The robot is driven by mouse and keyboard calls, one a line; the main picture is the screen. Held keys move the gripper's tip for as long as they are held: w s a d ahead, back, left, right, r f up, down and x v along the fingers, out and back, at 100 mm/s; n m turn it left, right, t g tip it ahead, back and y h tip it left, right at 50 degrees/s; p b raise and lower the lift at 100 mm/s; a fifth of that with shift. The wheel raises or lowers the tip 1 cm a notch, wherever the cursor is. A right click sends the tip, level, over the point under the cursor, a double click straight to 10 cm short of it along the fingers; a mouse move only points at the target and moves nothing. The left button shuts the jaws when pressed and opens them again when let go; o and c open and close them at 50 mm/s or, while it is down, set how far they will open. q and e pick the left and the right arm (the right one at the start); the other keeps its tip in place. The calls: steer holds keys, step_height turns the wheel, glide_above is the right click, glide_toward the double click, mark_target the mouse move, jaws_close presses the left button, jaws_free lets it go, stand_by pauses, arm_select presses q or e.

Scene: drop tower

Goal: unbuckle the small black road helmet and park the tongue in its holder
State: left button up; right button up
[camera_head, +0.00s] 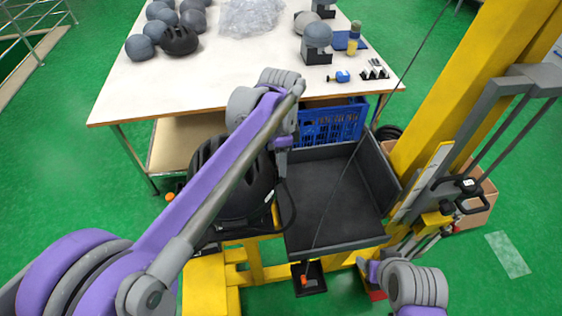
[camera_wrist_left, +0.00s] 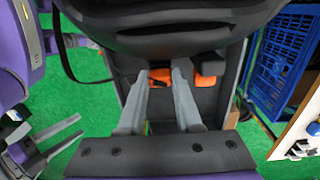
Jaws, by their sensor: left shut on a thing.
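The black helmet (camera_head: 207,155) sits left of the black tray, partly hidden behind my left arm. Its dark shell also fills the top of the left wrist view (camera_wrist_left: 170,38). A thin black strap (camera_head: 291,207) hangs at its right side. My left gripper (camera_wrist_left: 162,74) is below the shell, its fingers closed around a small orange piece (camera_wrist_left: 160,76) that looks like part of the buckle; the fingers partly hide it. More orange (camera_wrist_left: 209,82) shows right beside the fingers. My right gripper shows at the left of the wrist view (camera_wrist_left: 80,126), fingers apart and empty.
A black tray (camera_head: 330,190) lies right of the helmet beside the yellow tower (camera_head: 470,90). A small black box (camera_head: 318,268) with an orange piece (camera_head: 304,281) is below it. A blue crate (camera_head: 330,124) stands behind. The white table (camera_head: 165,85) holds several helmets and headforms.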

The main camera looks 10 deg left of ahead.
arm_select(q)
steer(key=o, duration=1)
steer(key=shift+o, duration=0.2)
step_height(320, 180, up, 10)
steer(key=w+d+p, duration=0.1)
steer(key=d+p, duration=0.2)
arm_select(e)
steer(key=shift+t, duration=0.3)
steer(key=shift+w+r, duration=0.45)
steer(key=shift+r, duration=0.35)
steer(key=shift+w+r, duration=0.5)
steer(key=shift+r, duration=0.35)
steer(key=shift+w+r, duration=0.45)
steer(key=shift+r, duration=0.35)
arm_select(q)
steer(key=shift+a, duration=0.1)
